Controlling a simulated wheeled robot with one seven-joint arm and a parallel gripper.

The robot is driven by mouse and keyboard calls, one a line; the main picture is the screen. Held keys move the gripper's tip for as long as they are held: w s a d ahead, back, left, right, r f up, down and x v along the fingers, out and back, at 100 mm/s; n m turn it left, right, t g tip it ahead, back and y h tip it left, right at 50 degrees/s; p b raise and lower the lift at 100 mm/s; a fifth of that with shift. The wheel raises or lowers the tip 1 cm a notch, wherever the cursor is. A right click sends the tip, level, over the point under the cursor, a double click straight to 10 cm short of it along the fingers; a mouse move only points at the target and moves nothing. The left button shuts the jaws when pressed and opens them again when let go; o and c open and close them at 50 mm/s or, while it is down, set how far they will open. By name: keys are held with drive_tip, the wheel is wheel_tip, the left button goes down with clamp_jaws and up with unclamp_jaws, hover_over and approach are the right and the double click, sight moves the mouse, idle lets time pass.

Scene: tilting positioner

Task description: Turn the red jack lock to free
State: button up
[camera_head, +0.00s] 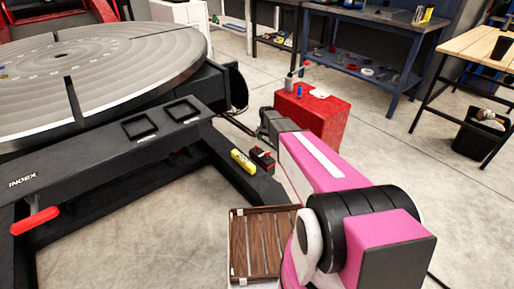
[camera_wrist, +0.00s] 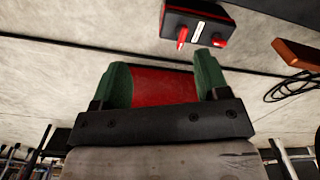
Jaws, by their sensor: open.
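A small black box with red parts (camera_head: 262,158) sits beside the dark frame's leg in the head view. In the wrist view a black and red box (camera_wrist: 197,20) is at the top, with a white label and two small red levers. One lever (camera_wrist: 182,38) is at left and the other (camera_wrist: 218,42) at right; which is the jack lock I cannot tell. My gripper (camera_wrist: 163,75) is open, its green fingertips apart, with the box beyond them and not between them. In the head view my gripper (camera_head: 268,128) is dark, small and partly hidden by my pink arm.
A red surface (camera_wrist: 163,88) shows between the fingers. In the head view a yellow object (camera_head: 243,161) lies left of the small box. A red cabinet (camera_head: 318,112) stands behind my arm, a round turntable (camera_head: 100,65) at left, and a wooden crate (camera_head: 255,240) at the bottom.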

sight(257, 148)
drive_tip(key=w+a+f+m, duration=0.2)
drive_tip(key=w+f, duration=0.3)
drive_tip(key=w, duration=0.4)
drive_tip(key=w+a+f+m, duration=0.15)
drive_tip(key=w+f, duration=0.35)
drive_tip(key=w, duration=0.5)
drive_tip(key=shift+m, duration=0.35)
wheel_tip(257, 148, down, 11)
drive_tip(key=shift+s+d, duration=0.1)
drive_tip(key=shift+s, duration=0.05)
drive_tip(key=c, duration=0.9)
